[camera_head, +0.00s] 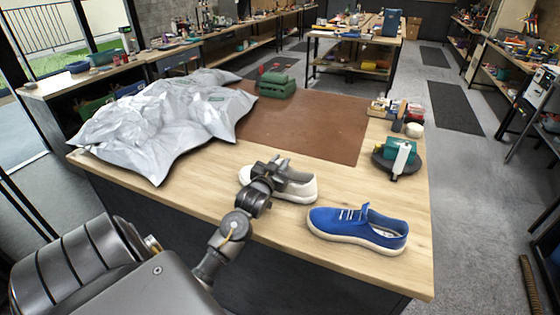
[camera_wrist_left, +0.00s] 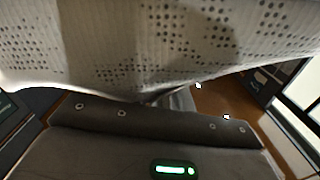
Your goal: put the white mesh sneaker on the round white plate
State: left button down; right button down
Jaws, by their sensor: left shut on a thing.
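The white mesh sneaker (camera_head: 301,188) is at the middle front of the wooden table in the head view, partly hidden behind my left gripper. My left gripper (camera_head: 275,172) is shut on it at its upper part. In the left wrist view its perforated white mesh (camera_wrist_left: 150,45) fills the top, close against the gripper, and the fingertips are hidden. I cannot tell whether the sole touches the table. I see no round white plate in either view. My right gripper is not in view.
A blue sneaker (camera_head: 357,228) stands right of the white one. A dark round stand (camera_head: 382,162) holds a teal box and white bottle at the right. A grey plastic bag (camera_head: 165,120) covers the left. A brown mat (camera_head: 310,125) lies behind, mostly bare, with a green case (camera_head: 276,87).

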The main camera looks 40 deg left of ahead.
pick_arm(q)
jog(key=c, duration=1.2)
grip_release()
jog(key=shift+f, duration=0.1)
jog(key=b+v, duration=0.2)
jog(key=v, duration=1)
